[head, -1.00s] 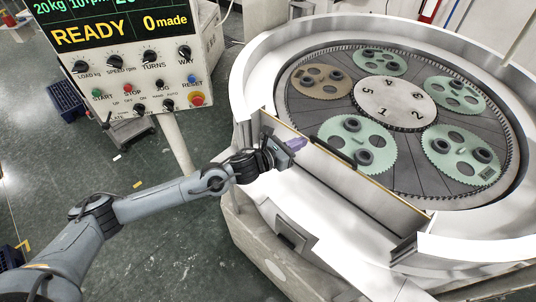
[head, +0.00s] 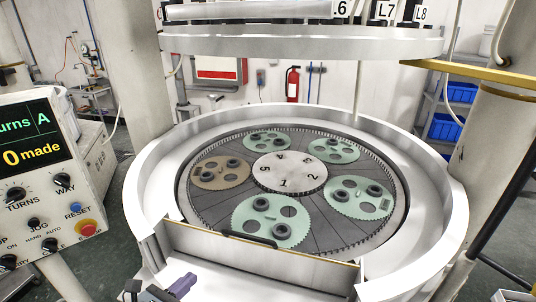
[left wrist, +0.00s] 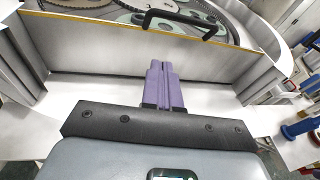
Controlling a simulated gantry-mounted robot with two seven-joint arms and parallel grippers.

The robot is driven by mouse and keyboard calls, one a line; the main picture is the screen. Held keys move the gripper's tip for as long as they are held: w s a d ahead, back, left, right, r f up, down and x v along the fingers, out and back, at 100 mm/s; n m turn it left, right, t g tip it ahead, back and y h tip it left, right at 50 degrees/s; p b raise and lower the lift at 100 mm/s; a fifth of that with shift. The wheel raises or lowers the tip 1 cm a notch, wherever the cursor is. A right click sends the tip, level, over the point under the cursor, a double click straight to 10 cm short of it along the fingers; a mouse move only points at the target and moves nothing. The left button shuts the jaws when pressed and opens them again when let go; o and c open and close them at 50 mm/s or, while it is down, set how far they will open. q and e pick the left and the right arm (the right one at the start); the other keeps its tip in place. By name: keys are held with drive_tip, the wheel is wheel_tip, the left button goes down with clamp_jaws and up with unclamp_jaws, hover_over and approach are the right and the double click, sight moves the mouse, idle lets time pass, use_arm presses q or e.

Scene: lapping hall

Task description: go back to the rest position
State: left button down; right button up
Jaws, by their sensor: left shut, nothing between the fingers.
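My left gripper (head: 182,286) is at the bottom of the head view, just in front of the lapping machine's front gate (head: 262,262). Its purple fingers are together with nothing between them. In the left wrist view the shut fingers (left wrist: 164,84) point at the gate panel (left wrist: 130,57), which has a black handle (left wrist: 185,22) on top. I cannot tell whether the fingertips touch the panel. My right gripper is not in view.
The round machine holds a plate with several green carriers (head: 270,221) and one brown carrier (head: 221,172) around a numbered hub (head: 290,173). A control panel (head: 42,180) stands at the left. An upper ring (head: 300,42) hangs above. Blue bins (head: 445,128) are at the right.

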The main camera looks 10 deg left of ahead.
use_arm(q)
drive_tip(key=s+d+f+n+g+y+p, duration=0.2)
drive_tip(key=s+d+f+n+p, duration=0.3)
drive_tip(key=s+d+n, duration=0.55)
drive_tip(key=s+a+f+n+g+y+p, duration=0.1)
drive_tip(key=s+a+n+g, duration=0.3)
drive_tip(key=n, duration=0.9)
drive_tip(key=s+a+f+n+g+y+p, duration=0.1)
drive_tip(key=s+a+f+n+g+y, duration=0.1)
drive_tip(key=s+n, duration=0.9)
drive_tip(key=a+n+g, duration=0.1)
drive_tip(key=n+g, duration=0.1)
drive_tip(key=n, duration=0.1)
drive_tip(key=shift+s+a+g+y+p, duration=0.25)
drive_tip(key=shift+a+g+y+p, duration=0.05)
drive_tip(key=shift+a+g, duration=0.1)
